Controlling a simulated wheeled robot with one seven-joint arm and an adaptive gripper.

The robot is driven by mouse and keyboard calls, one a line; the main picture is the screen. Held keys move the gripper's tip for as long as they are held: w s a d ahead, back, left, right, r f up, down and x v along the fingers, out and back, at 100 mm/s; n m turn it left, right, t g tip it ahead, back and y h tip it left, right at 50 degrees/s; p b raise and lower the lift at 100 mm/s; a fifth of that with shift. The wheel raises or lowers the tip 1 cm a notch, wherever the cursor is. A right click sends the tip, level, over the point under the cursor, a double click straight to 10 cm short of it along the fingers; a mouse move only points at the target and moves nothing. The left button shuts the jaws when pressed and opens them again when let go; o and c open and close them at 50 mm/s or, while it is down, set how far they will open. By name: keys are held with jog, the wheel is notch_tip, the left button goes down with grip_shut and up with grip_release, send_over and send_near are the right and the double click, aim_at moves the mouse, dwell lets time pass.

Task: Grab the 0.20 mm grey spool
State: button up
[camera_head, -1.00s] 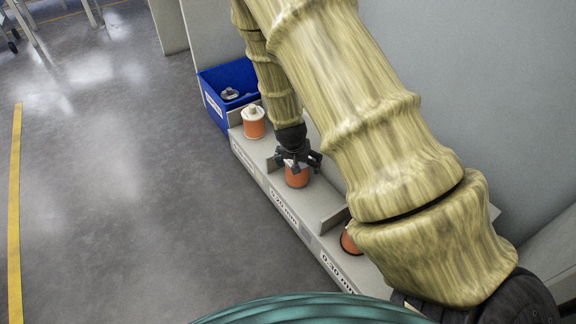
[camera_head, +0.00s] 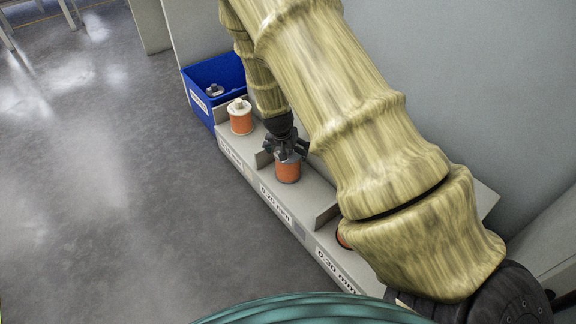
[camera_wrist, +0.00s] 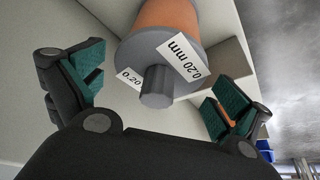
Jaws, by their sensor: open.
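The 0.20 mm grey spool (camera_wrist: 165,47) has grey ends, an orange winding and a grey knob, with "0.20 mm" labels on its end. In the head view it (camera_head: 288,171) stands in the shelf section labelled "0.20 mm", its top partly hidden by my gripper (camera_head: 286,148). In the wrist view my gripper (camera_wrist: 158,95) is open, with one green-padded finger to the left of the spool and one to the right. The knob lies between the fingers, and neither pad appears to touch the spool.
The shelf (camera_head: 262,197) has low dividers. A white-topped orange spool (camera_head: 240,117) stands in the section to the left. Another orange spool (camera_head: 343,236) is mostly hidden behind my arm. A blue bin (camera_head: 217,80) holds a small grey part. Open floor lies left.

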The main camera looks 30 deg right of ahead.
jog(key=shift+b+x, duration=1.4)
jog(key=shift+x, duration=0.75)
jog(key=shift+d+r, duration=0.1)
jog(key=c, duration=1.7)
jog(key=shift+w, duration=0.1)
jog(key=shift+c, duration=0.9)
jog(key=shift+r, duration=0.2)
